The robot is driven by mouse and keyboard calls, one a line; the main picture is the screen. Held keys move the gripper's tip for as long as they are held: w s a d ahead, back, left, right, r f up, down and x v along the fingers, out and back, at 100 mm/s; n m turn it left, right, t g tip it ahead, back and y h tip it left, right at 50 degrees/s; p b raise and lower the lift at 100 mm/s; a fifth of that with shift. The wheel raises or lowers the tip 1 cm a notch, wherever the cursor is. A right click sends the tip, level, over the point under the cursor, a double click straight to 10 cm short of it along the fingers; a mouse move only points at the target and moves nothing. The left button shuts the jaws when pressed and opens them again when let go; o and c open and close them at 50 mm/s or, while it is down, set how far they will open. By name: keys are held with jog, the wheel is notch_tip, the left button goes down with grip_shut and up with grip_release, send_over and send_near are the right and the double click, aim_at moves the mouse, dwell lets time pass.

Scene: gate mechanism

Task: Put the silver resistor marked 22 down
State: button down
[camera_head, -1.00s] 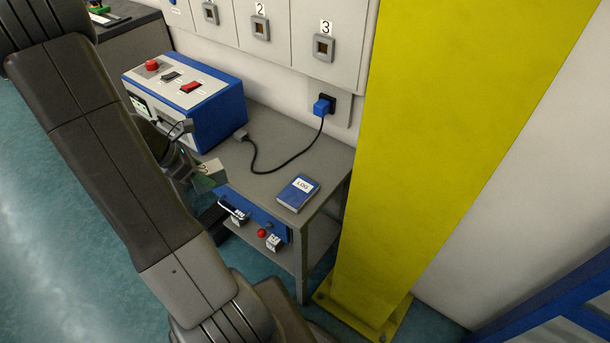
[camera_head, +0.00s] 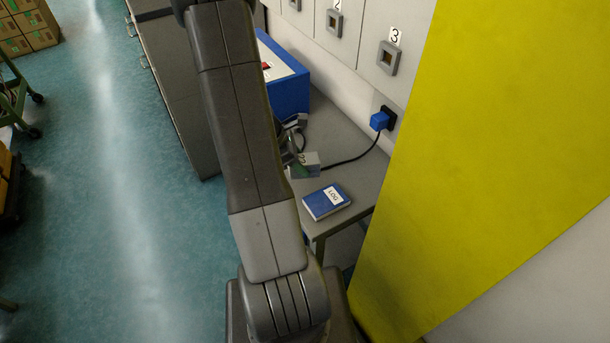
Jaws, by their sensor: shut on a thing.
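The silver resistor (camera_head: 304,170) is a small pale grey block with a partly visible dark marking on its top; I cannot read the full number. My gripper (camera_head: 294,158) is shut on it, and my arm hides part of the gripper. The block appears over the grey table (camera_head: 352,140), just behind the blue LOG book (camera_head: 326,201). I cannot tell how high it is above the table top.
A blue machine (camera_head: 290,92) stands on the table behind my arm, mostly hidden. A black cable runs to a blue plug (camera_head: 379,121) on the wall. A yellow column (camera_head: 480,130) stands to the right. Open floor (camera_head: 120,220) lies to the left.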

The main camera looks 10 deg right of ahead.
jog(key=shift+f, duration=2.15)
jog(key=shift+b, duration=0.3)
jog(key=shift+f, duration=0.15)
jog(key=c, duration=0.7)
grip_release()
jog(key=shift+a+r, duration=0.1)
jog(key=shift+r, duration=0.3)
jog(key=p+v, duration=0.1)
jog(key=v, duration=1)
jog(key=shift+a+r, duration=0.15)
jog(key=shift+r, duration=0.05)
